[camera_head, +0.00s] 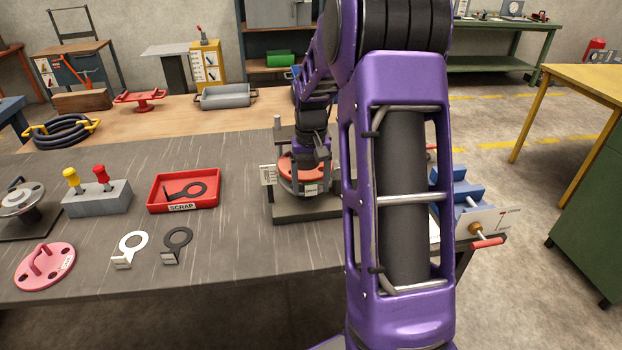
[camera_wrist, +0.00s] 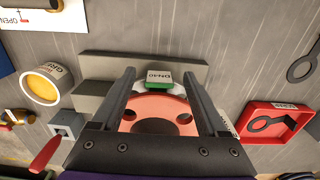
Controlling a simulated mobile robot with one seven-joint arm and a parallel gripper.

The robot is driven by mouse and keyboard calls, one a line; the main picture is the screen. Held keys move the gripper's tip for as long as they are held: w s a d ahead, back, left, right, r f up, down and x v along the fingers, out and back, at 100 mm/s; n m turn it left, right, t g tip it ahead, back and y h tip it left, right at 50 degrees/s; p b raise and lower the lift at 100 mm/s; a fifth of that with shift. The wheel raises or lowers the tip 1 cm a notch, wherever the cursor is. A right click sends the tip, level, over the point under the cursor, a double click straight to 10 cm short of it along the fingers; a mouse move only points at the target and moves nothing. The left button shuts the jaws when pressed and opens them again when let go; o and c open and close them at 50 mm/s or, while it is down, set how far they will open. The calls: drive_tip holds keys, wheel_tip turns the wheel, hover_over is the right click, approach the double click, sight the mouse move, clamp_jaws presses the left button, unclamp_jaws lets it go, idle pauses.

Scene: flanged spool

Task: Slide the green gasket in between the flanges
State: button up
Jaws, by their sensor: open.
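The flanged spool has an orange-red upper flange (camera_head: 300,163) and stands on a dark base on the bench; the flange also shows in the wrist view (camera_wrist: 150,112). The green gasket (camera_wrist: 158,80) shows in the wrist view only as a small green tab with a white label, at the flange's edge. Its ring is hidden, so I cannot tell how far it lies between the flanges. My gripper (camera_wrist: 158,74) is open, with one finger on each side of the tab and a gap to both. In the head view my gripper (camera_head: 315,152) is over the spool, partly hidden by my arm.
A red scrap tray (camera_head: 153,207) holds a dark gasket. A white gasket (camera_head: 132,244) and a dark gasket (camera_head: 177,241) lie in front of it. A pink handled flange (camera_head: 45,266) lies at left. A blue block (camera_head: 462,190) stands right of my arm. The front middle of the bench is clear.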

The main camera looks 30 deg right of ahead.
wheel_tip(320, 180, up, 17)
drive_tip(key=shift+r, duration=0.2)
